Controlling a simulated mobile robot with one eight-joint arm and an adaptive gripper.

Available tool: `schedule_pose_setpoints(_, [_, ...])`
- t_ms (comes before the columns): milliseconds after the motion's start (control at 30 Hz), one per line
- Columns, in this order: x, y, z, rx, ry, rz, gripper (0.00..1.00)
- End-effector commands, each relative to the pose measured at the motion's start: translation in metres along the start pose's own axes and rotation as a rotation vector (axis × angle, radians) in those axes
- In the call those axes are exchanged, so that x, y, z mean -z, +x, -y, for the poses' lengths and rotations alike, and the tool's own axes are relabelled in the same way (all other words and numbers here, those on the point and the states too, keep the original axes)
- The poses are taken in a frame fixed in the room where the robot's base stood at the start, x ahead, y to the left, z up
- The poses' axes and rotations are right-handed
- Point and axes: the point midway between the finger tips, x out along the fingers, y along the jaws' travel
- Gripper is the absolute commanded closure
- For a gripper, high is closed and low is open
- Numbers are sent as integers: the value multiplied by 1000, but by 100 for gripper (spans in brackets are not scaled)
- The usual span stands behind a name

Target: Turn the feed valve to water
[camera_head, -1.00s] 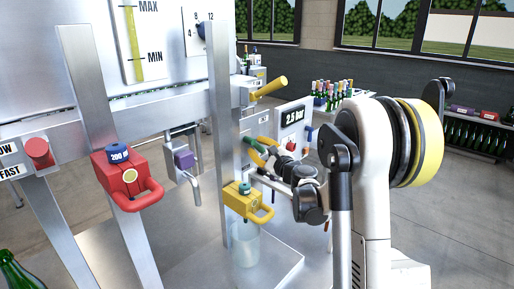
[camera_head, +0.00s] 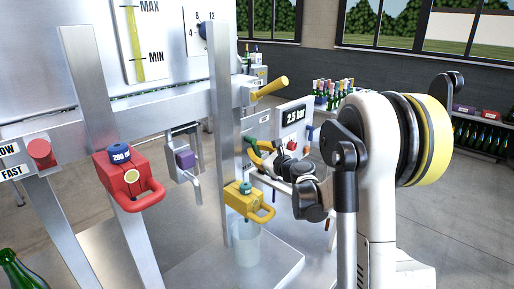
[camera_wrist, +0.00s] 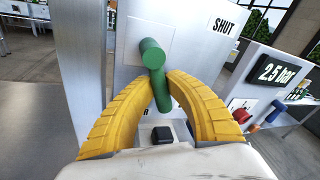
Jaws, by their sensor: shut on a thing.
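The green feed valve handle (camera_wrist: 153,55) is in the middle of the wrist view, in front of a pale square plate on a metal panel. Its bar hangs down, tilted slightly, between the two yellow fingers of my gripper (camera_wrist: 162,90). The fingers are shut on the bar from both sides. A SHUT label (camera_wrist: 223,25) is to the upper right of the valve. Another label is mostly hidden behind the left finger; only a letter's end shows. In the head view the green handle (camera_head: 264,145) is small and partly covered by my gripper (camera_head: 260,158).
A yellow-handled tap (camera_head: 243,200) stands before my wrist, above a clear container (camera_head: 246,245). A red tap (camera_head: 128,180) is further left. A 2.5 bar gauge box (camera_wrist: 268,80) is right of the valve. A metal post (camera_head: 221,120) stands left of my gripper.

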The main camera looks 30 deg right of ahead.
Motion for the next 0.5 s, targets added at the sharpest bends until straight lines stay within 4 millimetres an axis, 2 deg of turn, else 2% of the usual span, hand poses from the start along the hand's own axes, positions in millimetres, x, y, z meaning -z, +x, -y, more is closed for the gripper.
schedule_pose_setpoints(500, [-3, -4, -16, -69, 351, -71, 100])
